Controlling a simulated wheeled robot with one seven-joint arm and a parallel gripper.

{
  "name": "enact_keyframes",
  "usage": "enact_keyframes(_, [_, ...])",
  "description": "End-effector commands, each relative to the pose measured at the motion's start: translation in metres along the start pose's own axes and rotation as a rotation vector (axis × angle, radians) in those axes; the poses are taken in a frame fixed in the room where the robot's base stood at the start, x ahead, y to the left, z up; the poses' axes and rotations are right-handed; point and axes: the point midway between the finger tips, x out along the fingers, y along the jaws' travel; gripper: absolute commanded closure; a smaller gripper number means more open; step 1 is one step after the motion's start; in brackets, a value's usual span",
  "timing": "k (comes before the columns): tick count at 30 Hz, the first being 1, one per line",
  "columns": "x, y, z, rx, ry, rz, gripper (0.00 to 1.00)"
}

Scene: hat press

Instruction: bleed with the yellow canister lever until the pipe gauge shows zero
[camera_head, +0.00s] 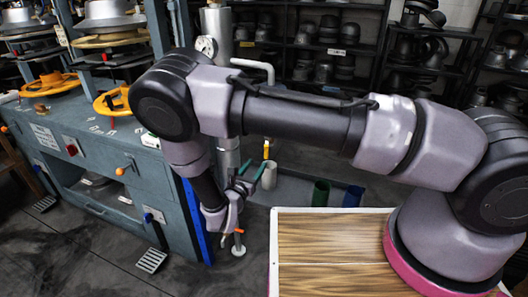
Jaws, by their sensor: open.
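The yellow lever (266,150) hangs small and upright below the end of a white bent pipe (252,64). The silver upright canister (216,28) stands behind my arm, which hides part of it. The round white pipe gauge (206,46) is at the canister's upper left; its needle is too small to read. My gripper (252,174) is open, with teal fingertips just below and left of the yellow lever. It appears empty; whether a fingertip touches the lever cannot be told.
A blue-grey press bench (110,165) with orange handwheels (48,84) stands at left. A small orange-topped post (238,236) is below my gripper. Green (320,193) and blue (353,196) cylinders stand at right, behind a wood-topped surface (335,262). Shelves of hat moulds line the back.

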Motion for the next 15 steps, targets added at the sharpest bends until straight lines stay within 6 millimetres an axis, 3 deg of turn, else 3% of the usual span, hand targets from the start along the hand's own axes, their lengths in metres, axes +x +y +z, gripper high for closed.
enact_keyframes(15, [0.088,-0.002,0.001,0.003,0.001,-0.006,0.47])
